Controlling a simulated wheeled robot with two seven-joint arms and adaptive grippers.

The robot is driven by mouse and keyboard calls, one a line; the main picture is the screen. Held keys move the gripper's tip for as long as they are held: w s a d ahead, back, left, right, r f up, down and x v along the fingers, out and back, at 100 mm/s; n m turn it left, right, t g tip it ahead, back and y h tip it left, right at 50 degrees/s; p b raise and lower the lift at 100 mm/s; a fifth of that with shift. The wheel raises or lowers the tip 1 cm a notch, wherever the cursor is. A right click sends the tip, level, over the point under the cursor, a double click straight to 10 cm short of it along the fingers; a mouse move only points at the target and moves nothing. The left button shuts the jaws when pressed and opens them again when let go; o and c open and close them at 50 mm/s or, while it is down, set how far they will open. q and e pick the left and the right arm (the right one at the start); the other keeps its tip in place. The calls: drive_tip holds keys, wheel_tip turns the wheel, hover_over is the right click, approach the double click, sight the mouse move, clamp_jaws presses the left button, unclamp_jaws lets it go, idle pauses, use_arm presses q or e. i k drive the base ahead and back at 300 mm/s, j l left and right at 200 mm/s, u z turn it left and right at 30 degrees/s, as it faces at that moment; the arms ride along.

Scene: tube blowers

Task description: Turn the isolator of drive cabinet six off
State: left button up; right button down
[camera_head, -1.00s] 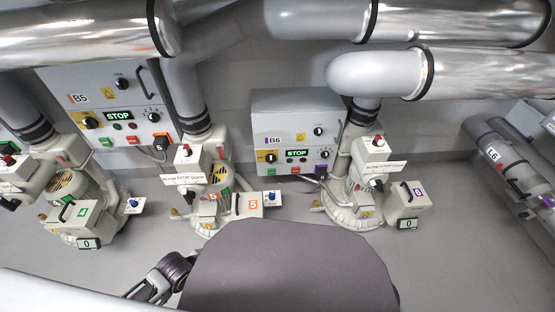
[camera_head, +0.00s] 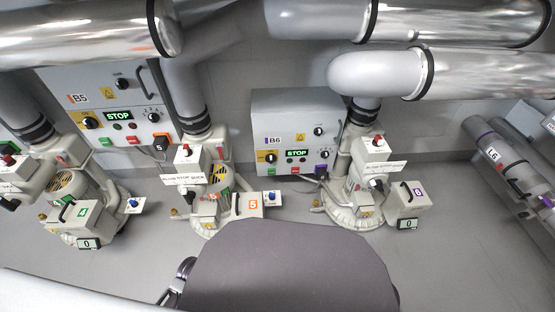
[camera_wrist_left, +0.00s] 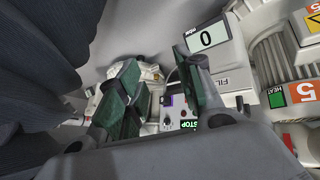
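Drive cabinet B6 (camera_head: 297,110) is a grey wall box right of centre in the head view. Its isolator is a black rotary knob on a yellow plate (camera_head: 271,157) at the lower left of the front; its exact position is too small to read. A green STOP display (camera_head: 296,153) is beside it. In the left wrist view, a STOP display (camera_wrist_left: 188,124) shows beyond my left gripper (camera_wrist_left: 158,85), whose green-padded fingers are apart with nothing between them. I cannot make out the isolator there. In the head view only part of my left arm shows, below the cabinets. My right gripper is out of view.
Cabinet B5 (camera_head: 100,95) hangs to the left. Blower 5 (camera_head: 207,170) and blower 6 (camera_head: 350,195) stand on the floor either side of B6's front. In the left wrist view a filter box with a 0 display (camera_wrist_left: 206,38) is close to the right finger.

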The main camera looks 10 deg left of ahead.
sight(271, 158)
drive_tip(key=i+l+u, duration=0.1)
drive_tip(key=u, duration=0.35)
drive_tip(key=i+l+u, duration=0.2)
drive_tip(key=u, duration=0.25)
drive_tip(key=i+l, duration=0.05)
